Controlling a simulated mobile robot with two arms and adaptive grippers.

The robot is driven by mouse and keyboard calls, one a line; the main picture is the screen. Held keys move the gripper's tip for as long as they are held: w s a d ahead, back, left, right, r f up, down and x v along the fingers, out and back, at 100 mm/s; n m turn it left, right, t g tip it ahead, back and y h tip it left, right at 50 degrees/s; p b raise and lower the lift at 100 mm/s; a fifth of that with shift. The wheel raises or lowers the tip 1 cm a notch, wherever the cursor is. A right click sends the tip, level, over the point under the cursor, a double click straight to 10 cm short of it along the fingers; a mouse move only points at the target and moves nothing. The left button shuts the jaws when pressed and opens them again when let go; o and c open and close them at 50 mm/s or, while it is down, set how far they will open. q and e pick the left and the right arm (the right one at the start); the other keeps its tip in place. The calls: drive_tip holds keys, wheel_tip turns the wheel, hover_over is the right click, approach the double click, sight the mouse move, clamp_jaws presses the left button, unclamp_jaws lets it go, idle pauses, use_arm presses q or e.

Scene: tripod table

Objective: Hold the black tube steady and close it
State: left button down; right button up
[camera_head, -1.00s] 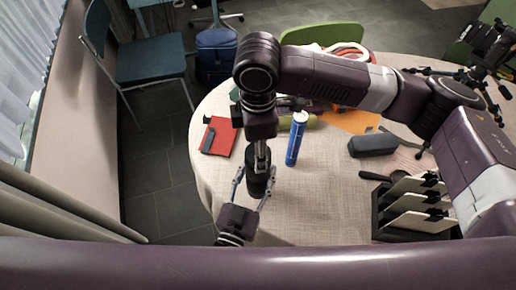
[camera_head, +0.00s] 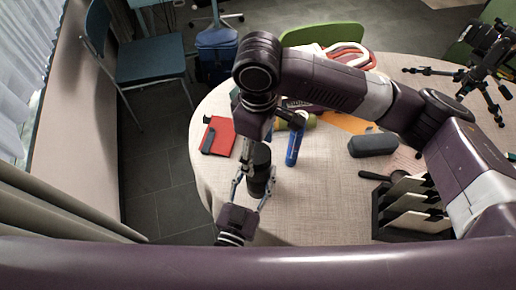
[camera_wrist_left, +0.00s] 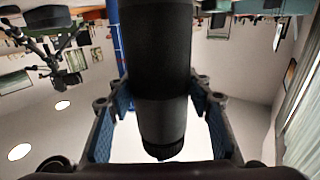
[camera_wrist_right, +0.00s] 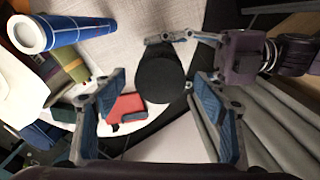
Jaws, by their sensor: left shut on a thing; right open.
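The black tube (camera_head: 260,172) stands roughly upright above the near left part of the table in the head view. My left gripper (camera_head: 253,192) is shut on it from the near side, one finger on each side. The tube fills the middle of the left wrist view (camera_wrist_left: 162,60), with a ridged lower end. My right gripper (camera_head: 248,150) is open and empty beside the tube's upper end. In the right wrist view the tube's dark round end (camera_wrist_right: 160,75) lies ahead, apart from my open fingers. I cannot tell whether that end is a cap.
A blue cylinder (camera_head: 293,150) stands close to the right of the tube. A red notebook (camera_head: 222,140) lies at left. A dark case (camera_head: 373,145) and a rack of plates (camera_head: 405,212) are at right. A black tripod (camera_head: 482,75) stands behind. The table between cylinder and rack is clear.

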wheel_tip(320, 180, up, 12)
idle(0.4)
drive_tip(key=shift+f, duration=0.1)
use_arm(q)
drive_tip(key=c, duration=0.9)
unclamp_jaws()
drive_tip(key=v, duration=1.2)
